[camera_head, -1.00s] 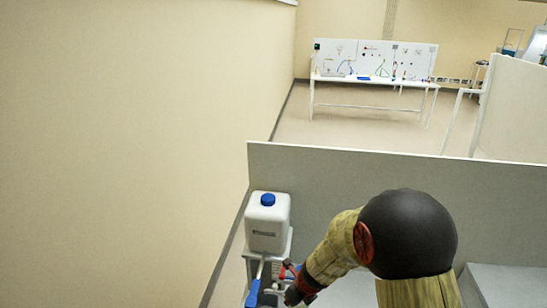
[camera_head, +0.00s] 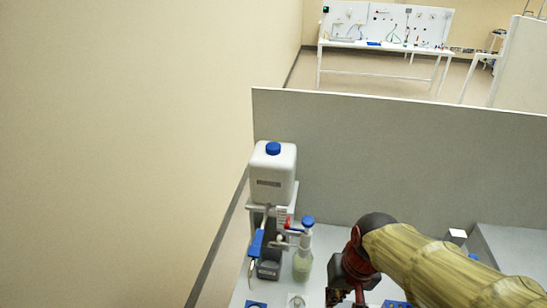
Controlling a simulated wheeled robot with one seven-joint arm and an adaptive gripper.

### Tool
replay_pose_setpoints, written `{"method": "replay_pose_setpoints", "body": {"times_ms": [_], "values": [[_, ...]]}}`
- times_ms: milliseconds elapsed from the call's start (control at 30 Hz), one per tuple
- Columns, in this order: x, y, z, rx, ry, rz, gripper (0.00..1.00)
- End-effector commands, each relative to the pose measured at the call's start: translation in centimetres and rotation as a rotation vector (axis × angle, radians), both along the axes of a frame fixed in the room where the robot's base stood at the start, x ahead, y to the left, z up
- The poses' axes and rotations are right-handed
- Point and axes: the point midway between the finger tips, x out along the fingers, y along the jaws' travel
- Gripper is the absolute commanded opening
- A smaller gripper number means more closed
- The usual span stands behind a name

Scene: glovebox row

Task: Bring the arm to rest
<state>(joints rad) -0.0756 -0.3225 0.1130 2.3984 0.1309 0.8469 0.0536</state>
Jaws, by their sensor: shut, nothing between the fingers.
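My arm (camera_head: 430,260), in a tan sleeve with a dark round joint, reaches in from the lower right of the head view. It bends down at the dark joint above the white bench. My gripper (camera_head: 346,296) is at the bottom edge, right of the small bottle, with its tips partly cut off by the frame. It is shut and holds nothing that I can see.
A white canister with a blue cap (camera_head: 274,175) stands on a stand at the bench's left. Before it are a blue-handled device (camera_head: 257,245) and a blue-topped bottle (camera_head: 303,255). A grey partition (camera_head: 400,155) closes the back. A small white block (camera_head: 457,236) lies right.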

Motion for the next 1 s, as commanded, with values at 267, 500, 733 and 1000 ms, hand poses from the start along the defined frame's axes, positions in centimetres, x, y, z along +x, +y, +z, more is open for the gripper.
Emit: {"method": "replay_pose_setpoints", "body": {"times_ms": [267, 500, 733, 1000], "values": [[-3.5, -4.0, 0.3, -0.113, -0.231, 0.075, 0.00], [-4.5, -4.9, 1.1, -0.123, -0.388, 0.039, 0.00], [-4.5, -5.0, 0.9, -0.122, -0.393, 0.031, 0.00], [-4.5, -5.0, 1.0, -0.121, -0.393, 0.031, 0.00]]}}
